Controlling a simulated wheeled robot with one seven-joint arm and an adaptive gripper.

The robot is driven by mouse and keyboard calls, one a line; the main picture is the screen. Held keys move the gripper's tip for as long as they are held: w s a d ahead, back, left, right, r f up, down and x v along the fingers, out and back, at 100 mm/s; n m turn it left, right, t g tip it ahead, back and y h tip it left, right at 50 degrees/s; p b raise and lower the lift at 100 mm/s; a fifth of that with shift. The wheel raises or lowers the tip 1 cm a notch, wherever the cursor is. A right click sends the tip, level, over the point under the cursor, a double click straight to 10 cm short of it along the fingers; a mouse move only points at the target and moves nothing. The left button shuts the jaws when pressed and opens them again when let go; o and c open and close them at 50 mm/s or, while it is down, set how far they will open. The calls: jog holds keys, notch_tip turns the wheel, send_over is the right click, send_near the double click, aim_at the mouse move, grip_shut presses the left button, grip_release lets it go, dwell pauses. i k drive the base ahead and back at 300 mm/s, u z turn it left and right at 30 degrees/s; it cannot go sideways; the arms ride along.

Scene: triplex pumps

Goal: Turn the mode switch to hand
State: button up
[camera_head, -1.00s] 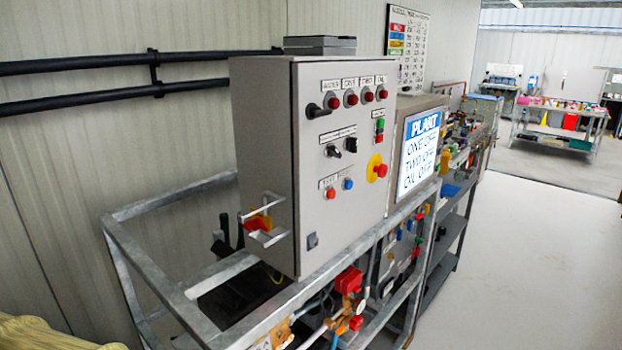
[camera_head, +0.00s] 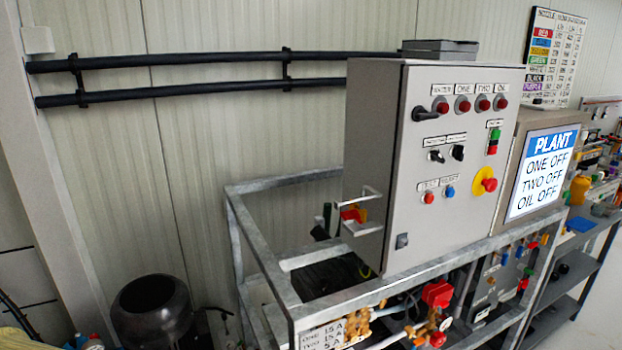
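A grey control cabinet (camera_head: 462,190) stands on a metal frame right of centre. Its front carries two small black rotary switches side by side in the middle, a left one (camera_head: 437,156) and a right one (camera_head: 457,152). Their labels are too small to read, so I cannot tell which is the mode switch or where it points. A larger black handle (camera_head: 425,113) sits at the upper left of the door. My gripper is not in view.
Red lamps (camera_head: 483,103), a red stop button on yellow (camera_head: 485,182) and small push buttons share the door. A PLANT screen (camera_head: 543,172) stands to the right. The galvanised frame (camera_head: 265,240) juts out below and left. A black drum (camera_head: 152,312) stands at lower left.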

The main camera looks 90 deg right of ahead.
aim_at(457, 153)
jog(key=u, duration=0.6)
jog(key=i, duration=0.7)
jog(key=z, duration=4.45)
jog(key=i, duration=0.5)
jog(key=z, duration=0.1)
jog(key=k, duration=0.45)
jog(key=z, duration=0.7)
jog(key=i, duration=0.25)
jog(key=u, duration=0.15)
